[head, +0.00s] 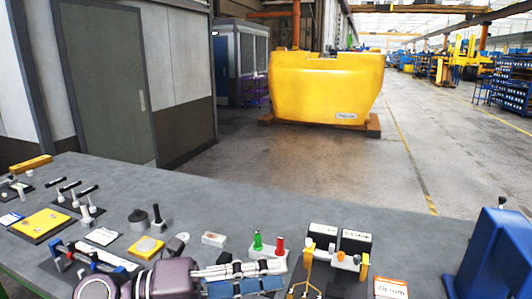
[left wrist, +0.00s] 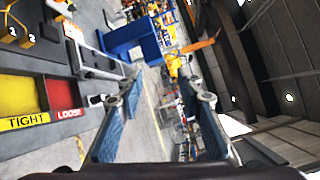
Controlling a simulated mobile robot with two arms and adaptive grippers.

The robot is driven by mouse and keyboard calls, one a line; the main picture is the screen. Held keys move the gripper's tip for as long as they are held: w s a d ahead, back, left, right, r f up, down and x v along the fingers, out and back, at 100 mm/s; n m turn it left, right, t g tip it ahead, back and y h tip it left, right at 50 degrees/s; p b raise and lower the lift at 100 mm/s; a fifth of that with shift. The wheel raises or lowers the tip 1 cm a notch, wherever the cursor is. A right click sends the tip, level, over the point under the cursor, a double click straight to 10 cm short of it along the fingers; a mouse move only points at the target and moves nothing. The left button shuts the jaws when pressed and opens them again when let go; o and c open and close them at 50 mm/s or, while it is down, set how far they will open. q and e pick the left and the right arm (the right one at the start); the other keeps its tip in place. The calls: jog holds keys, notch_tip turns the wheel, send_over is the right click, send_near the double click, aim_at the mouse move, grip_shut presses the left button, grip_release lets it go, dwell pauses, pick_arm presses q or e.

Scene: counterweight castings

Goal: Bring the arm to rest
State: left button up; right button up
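My left gripper (head: 280,275) shows at the bottom of the head view, low over the front of the grey bench (head: 330,208). Its arm comes in from the left. My right gripper is not in view.
A green and red peg holder (head: 280,253) and black boxes with a yellow fixture (head: 312,262) are near the gripper. Several tools and a yellow plate (head: 42,223) lie left. A yellow casting (head: 325,85) is beyond the bench.

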pick_arm(q)
notch_tip(320, 180, up, 6)
jog(key=w+a+n+t+h, duration=0.2)
jog(key=n+t+h, duration=0.1)
jog(key=n+t, duration=0.3)
jog(key=w+a+f+n+t+y, duration=0.1)
jog(key=w+a+n+t+y, duration=0.5)
jog(key=a+n+t+y, duration=0.6)
jog(key=s+a+f+n+g+y, duration=0.1)
jog(key=a+f+n+g+y, duration=0.3)
jog(key=f+n, duration=0.45)
jog(key=s+a+f+n+g+y, duration=0.15)
jog(key=a+f+n+y, duration=0.4)
jog(key=f, duration=0.65)
jog(key=s+d+f+n+g+h, duration=0.1)
jog(key=s+d+f+n+g, duration=0.2)
jog(key=s+f+g, duration=1.45)
jog(key=s+f+t+b, duration=0.15)
jog(key=s+f, duration=0.35)
jog(key=f, duration=1.1)
jog(key=s+f+t+p, duration=0.15)
jog(key=s+f, duration=0.25)
jog(key=f, duration=1.2)
jog(key=s+a+f+b, duration=0.1)
jog(key=s+a+f, duration=0.2)
jog(key=s+f, duration=1.2)
jog(key=shift+s+f+b, duration=0.25)
jog(key=shift+s+b, duration=0.15)
jog(key=shift+s, duration=0.55)
